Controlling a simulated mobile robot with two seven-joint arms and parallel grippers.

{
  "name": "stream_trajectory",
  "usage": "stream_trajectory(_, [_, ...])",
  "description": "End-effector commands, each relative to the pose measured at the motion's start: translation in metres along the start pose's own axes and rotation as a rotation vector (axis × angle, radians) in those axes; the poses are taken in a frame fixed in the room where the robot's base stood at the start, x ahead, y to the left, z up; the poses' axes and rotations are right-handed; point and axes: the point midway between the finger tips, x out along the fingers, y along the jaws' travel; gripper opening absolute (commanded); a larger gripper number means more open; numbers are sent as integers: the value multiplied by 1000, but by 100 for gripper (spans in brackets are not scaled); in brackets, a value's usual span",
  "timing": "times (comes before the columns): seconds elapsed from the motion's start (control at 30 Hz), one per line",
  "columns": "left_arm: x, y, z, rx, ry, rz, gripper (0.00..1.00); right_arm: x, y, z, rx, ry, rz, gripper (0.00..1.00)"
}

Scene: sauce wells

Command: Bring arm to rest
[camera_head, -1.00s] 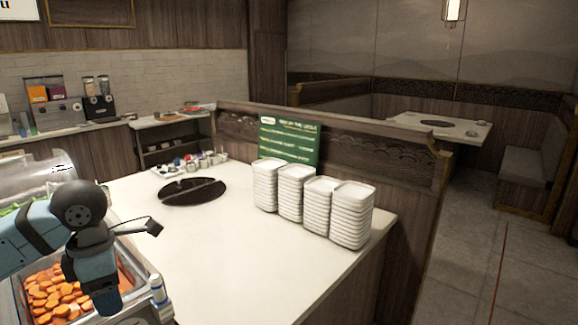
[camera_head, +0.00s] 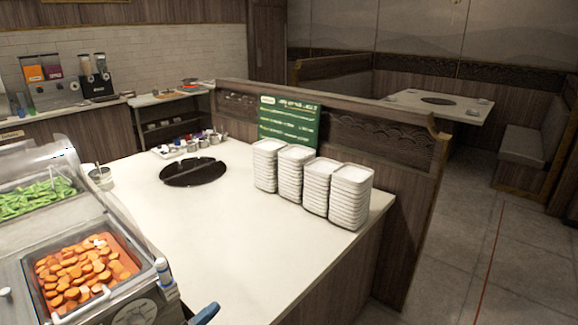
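Neither of my grippers shows in the head view. A small blue and dark piece (camera_head: 204,314) pokes in at the bottom edge, left of the middle; too little of it shows to tell what it is. The arm that was over the food counter at the left is out of the picture, so the tray of orange carrot slices (camera_head: 85,272) is in plain view. What my grippers hold, if anything, is hidden.
The white counter (camera_head: 240,240) has a wide clear area. Several stacks of white plates (camera_head: 311,178) stand at its right side, before a green sign (camera_head: 288,123). A dark round burner (camera_head: 194,172) is set in it. A tray of green vegetables (camera_head: 38,198) lies at the left.

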Motion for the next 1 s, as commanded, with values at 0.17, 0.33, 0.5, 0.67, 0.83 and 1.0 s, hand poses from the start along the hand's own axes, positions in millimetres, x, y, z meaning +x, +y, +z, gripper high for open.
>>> stream_trajectory(0.17, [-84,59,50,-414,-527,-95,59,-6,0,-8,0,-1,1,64])
stream_trajectory(0.33, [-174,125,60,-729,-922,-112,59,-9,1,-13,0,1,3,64])
stream_trajectory(0.5, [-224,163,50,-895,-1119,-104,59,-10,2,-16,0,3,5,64])
stream_trajectory(0.67, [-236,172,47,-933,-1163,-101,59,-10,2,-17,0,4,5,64])
stream_trajectory(0.83, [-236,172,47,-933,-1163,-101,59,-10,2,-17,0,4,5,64])
stream_trajectory(1.0, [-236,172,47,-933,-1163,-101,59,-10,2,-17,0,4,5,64])
